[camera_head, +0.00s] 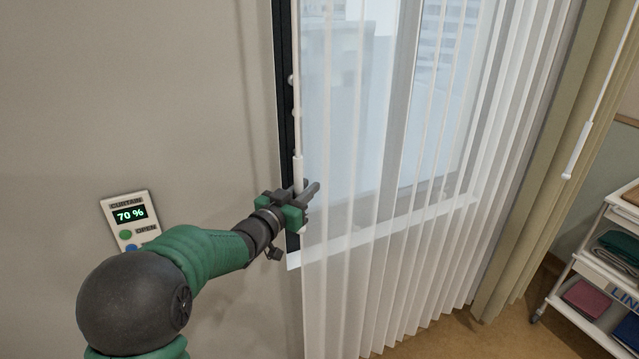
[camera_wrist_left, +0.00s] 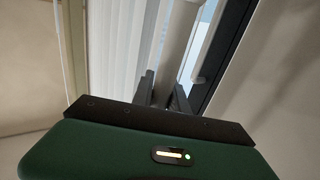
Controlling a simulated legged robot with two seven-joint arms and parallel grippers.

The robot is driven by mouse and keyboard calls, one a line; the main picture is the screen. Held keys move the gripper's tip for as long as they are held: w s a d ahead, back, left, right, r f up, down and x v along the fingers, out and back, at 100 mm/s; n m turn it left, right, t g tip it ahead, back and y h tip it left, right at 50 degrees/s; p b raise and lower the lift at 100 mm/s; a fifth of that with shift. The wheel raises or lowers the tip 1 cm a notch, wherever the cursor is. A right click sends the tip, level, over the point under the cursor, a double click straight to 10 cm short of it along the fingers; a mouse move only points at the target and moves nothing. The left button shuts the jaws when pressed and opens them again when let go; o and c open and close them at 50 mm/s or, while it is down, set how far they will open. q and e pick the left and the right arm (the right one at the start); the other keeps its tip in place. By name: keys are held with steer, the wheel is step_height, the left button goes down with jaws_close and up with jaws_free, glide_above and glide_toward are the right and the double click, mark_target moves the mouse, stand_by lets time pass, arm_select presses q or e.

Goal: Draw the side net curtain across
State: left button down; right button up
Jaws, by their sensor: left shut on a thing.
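The white, sheer net curtain (camera_head: 385,275) hangs in pleats over the window, from its left frame edge to the right. A white draw wand (camera_head: 298,170) with a thicker handle hangs at the curtain's left edge. My left gripper (camera_head: 308,190) is shut on this wand's handle. In the left wrist view, the wand (camera_wrist_left: 180,40) passes between the fingers (camera_wrist_left: 163,90), with the curtain (camera_wrist_left: 118,50) beside it. My right gripper is not in view.
A wall panel (camera_head: 129,219) reads "CURTAIN 70 %". A beige drape (camera_head: 530,230) hangs at the right with another white wand (camera_head: 574,150). A linen trolley (camera_head: 560,300) stands at the far right. The dark window frame (camera_head: 284,100) is behind the wand.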

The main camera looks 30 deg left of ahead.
arm_select(q)
steer(key=s+a, duration=0.4)
steer(key=s, duration=0.1)
steer(key=shift+s+a+r+p, duration=0.25)
steer(key=shift+s+a+p, duration=0.05)
steer(key=shift+a+p, duration=0.15)
steer(key=c, duration=1.7)
jaws_free()
steer(key=shift+d, duration=0.1)
steer(key=shift+c, duration=0.2)
steer(key=o, duration=0.4)
steer(key=shift+s, duration=0.35)
steer(key=shift+w+f, duration=0.15)
